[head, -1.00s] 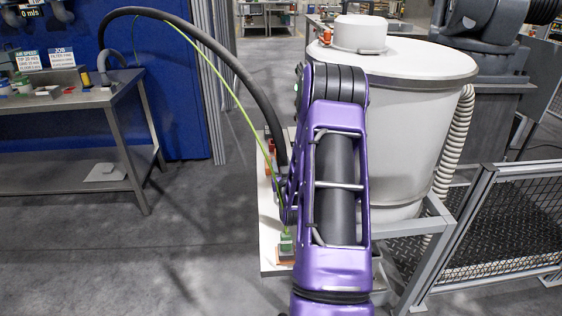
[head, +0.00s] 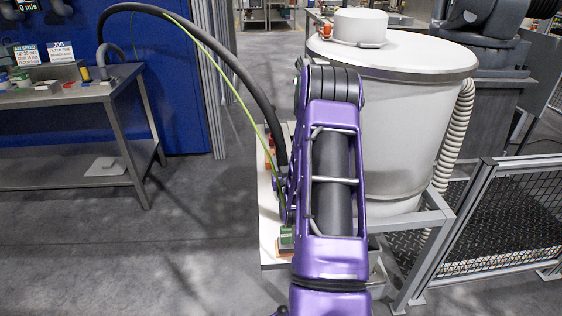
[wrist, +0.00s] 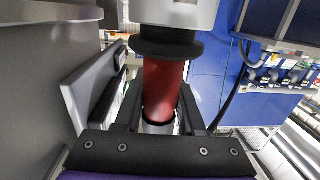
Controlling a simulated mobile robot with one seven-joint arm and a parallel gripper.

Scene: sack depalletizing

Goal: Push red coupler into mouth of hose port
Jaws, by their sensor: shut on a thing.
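The red coupler (wrist: 164,88) stands between the two dark fingers of my gripper (wrist: 160,105) in the wrist view, and the gripper is shut on it. A black collar (wrist: 165,46) sits at the coupler's far end, against or just before a pale cylindrical part (wrist: 178,12). This part may be the hose port. I cannot tell whether the coupler is inside its mouth. In the head view my purple arm hides the gripper and coupler. A black hose (head: 240,75) arcs from the left and ends behind the arm.
A large white drum (head: 400,120) stands right of the arm, with a ribbed hose (head: 452,135) on its side. A mesh fence (head: 505,205) is at the right. A metal workbench (head: 60,97) stands left, with open floor between. A thin green cable (head: 228,82) runs along the black hose.

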